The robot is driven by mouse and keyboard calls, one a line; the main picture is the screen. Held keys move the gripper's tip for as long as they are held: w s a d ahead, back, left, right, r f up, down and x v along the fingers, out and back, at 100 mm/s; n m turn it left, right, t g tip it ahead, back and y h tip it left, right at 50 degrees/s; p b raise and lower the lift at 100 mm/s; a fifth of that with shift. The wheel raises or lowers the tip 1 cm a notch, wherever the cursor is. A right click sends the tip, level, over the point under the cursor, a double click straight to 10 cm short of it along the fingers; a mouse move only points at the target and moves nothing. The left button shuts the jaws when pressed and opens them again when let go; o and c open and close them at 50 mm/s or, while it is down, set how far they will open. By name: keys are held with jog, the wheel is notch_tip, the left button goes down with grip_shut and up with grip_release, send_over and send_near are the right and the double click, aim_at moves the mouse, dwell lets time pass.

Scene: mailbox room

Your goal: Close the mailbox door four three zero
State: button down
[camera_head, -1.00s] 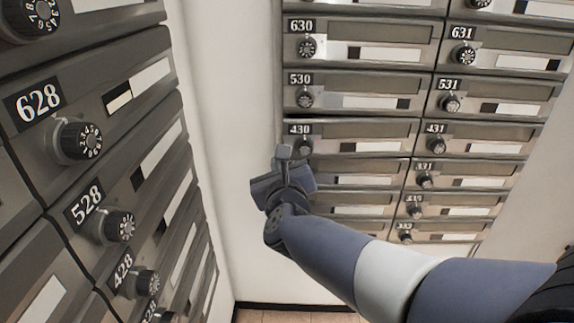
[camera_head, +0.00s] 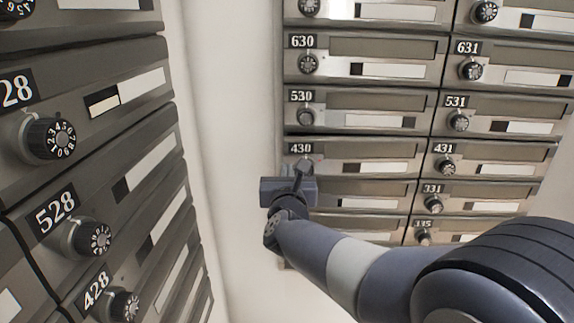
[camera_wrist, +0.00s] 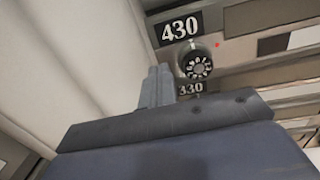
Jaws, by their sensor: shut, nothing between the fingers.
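The mailbox door 430 (camera_head: 365,160) is in the back bank in the head view, left column, below 530. A thin dark line runs along its top edge. It looks nearly flush with its neighbours, but I cannot tell whether it is fully closed. My gripper (camera_head: 303,167) is shut and empty, in front of the door's lower left part, and partly hides its dial. In the wrist view the closed fingers (camera_wrist: 156,86) are just left of the 430 dial (camera_wrist: 196,62) and below the 430 label (camera_wrist: 180,28). I cannot tell whether they touch the door.
Door 530 (camera_head: 370,121) is above and door 431 (camera_head: 505,161) is to the right. Door 330 lies below, its label (camera_wrist: 190,88) partly hidden. A bank of mailboxes with door 528 (camera_head: 120,205) stands close on the left. White wall (camera_head: 215,110) fills the corner.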

aim_at(286, 156)
jog(key=shift+w, duration=1.9)
jog(key=shift+a, duration=0.1)
jog(key=shift+w+r+p, duration=0.15)
jog(key=shift+w+p, duration=0.15)
jog(key=shift+p, duration=0.05)
jog(key=w, duration=0.1)
jog(key=w+h, duration=0.1)
jog(key=m+p, duration=0.1)
jog(key=shift+w+a+h, duration=0.25)
jog(key=shift+w+h, duration=0.05)
jog(key=shift+w, duration=0.1)
jog(key=shift+r+h, duration=0.15)
jog(key=shift+h, duration=0.15)
jog(key=shift+d, duration=0.1)
